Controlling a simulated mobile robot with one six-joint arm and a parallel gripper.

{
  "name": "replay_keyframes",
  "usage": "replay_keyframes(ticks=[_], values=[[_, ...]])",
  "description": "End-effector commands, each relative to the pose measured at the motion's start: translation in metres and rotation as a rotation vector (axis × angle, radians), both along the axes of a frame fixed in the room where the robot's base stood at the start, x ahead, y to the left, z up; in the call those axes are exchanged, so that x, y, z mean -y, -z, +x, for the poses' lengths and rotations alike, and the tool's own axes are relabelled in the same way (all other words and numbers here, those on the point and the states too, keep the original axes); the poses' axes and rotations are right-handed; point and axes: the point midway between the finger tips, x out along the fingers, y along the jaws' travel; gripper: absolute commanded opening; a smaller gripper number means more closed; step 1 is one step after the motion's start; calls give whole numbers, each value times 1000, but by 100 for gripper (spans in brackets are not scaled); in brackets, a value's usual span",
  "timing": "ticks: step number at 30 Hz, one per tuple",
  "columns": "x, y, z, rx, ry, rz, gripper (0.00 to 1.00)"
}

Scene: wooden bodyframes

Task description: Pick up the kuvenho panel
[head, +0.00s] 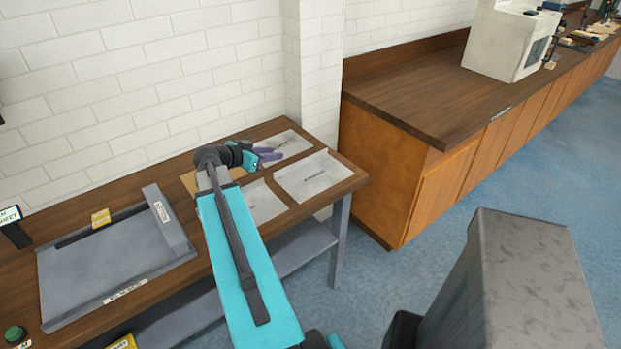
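Several thin pale panels lie flat on the right end of the wooden bench. One is the front right panel (322,185), one is the back panel (290,141), and one is the front left panel (264,208), partly behind my arm. Each has small dark lettering, too small to read surely, so I cannot tell which is the kuvenho panel. My gripper (270,155), with purple fingers, is over the near left part of the back panel. I cannot tell whether it touches that panel or whether its fingers are apart. Nothing is visibly lifted in it.
A tan piece (188,180) shows behind my arm. A grey metal tray-like fixture (90,280) with a raised bar takes up the bench's left part. A brick wall (150,80) stands close behind. A wooden counter (420,100) stands right of the bench, with open blue floor before it.

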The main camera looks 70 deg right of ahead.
Motion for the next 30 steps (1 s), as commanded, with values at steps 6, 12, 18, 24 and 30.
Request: replay_keyframes(ticks=[6, 12, 18, 24, 30], values=[[0, 29, 0, 0, 1, 0, 29], [0, 49, -1, 0, 1, 0, 29], [1, 52, -1, 0, 1, 0, 29], [1, 52, -1, 0, 2, 0, 29], [4, 52, -2, 0, 2, 0, 29]])
